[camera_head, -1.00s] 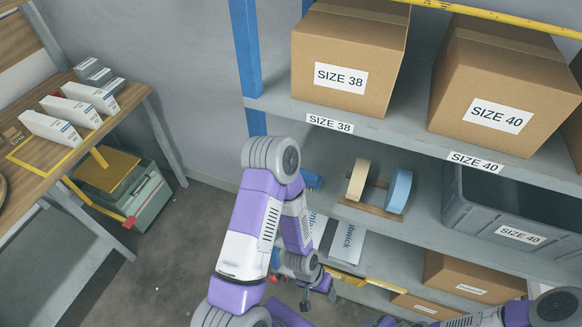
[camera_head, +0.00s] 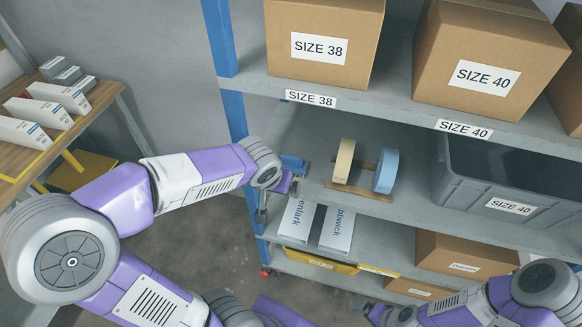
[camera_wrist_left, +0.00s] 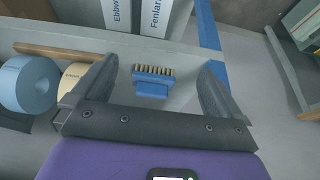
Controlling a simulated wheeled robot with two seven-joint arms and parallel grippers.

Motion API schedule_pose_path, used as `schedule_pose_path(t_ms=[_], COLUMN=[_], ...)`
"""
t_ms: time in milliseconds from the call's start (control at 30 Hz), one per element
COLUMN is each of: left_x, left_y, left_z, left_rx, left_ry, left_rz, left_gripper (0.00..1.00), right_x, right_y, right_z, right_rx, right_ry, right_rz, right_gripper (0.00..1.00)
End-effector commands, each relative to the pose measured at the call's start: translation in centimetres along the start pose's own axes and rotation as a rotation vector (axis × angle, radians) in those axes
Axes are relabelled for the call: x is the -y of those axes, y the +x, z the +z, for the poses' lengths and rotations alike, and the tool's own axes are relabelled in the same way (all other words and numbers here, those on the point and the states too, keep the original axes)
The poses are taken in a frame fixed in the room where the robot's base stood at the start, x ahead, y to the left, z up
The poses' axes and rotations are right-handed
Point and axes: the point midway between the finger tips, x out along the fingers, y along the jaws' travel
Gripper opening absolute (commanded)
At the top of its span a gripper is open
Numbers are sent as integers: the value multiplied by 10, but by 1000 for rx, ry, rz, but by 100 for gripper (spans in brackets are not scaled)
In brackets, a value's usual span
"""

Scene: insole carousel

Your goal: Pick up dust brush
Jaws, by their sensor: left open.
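The dust brush has a blue body and pale bristles. In the left wrist view the brush (camera_wrist_left: 152,88) lies on the grey shelf between the spread fingers of my left gripper (camera_wrist_left: 158,68), with a gap on each side. In the head view the blue brush (camera_head: 292,162) shows at the left end of the middle shelf, partly hidden by my left gripper (camera_head: 292,184). The left gripper is open and empty. My right gripper (camera_head: 376,312) is low at the bottom of the head view, too small to tell its jaws.
A cream tape roll (camera_head: 343,161) and a blue tape roll (camera_head: 386,171) stand on a wooden holder right of the brush. A blue shelf post (camera_head: 234,110) stands at left. White boxes (camera_head: 338,229) lie below. A grey crate (camera_head: 465,180) is farther right.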

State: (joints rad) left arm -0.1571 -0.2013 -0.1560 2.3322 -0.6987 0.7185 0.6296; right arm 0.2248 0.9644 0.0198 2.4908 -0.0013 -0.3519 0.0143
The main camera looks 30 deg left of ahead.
Motion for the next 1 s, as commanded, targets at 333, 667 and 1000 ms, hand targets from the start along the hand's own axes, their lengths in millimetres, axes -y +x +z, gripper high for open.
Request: schedule_pose_path(t_ms=[333, 667, 1000], left_x=[2, 3, 3], left_y=[19, 38, 66], left_z=[-52, -98, -109], left_rx=[-2, -2, 1], left_ry=[-4, -5, -4], left_rz=[-7, -6, -6], left_gripper=[100, 100, 100], right_x=[1, 2, 0], right_y=[-2, -5, -1], right_z=[0, 0, 0], right_rx=[0, 0, 0], right_ry=[0, 0, 0], right_rz=[0, 0, 0], right_gripper=[99, 99, 99])
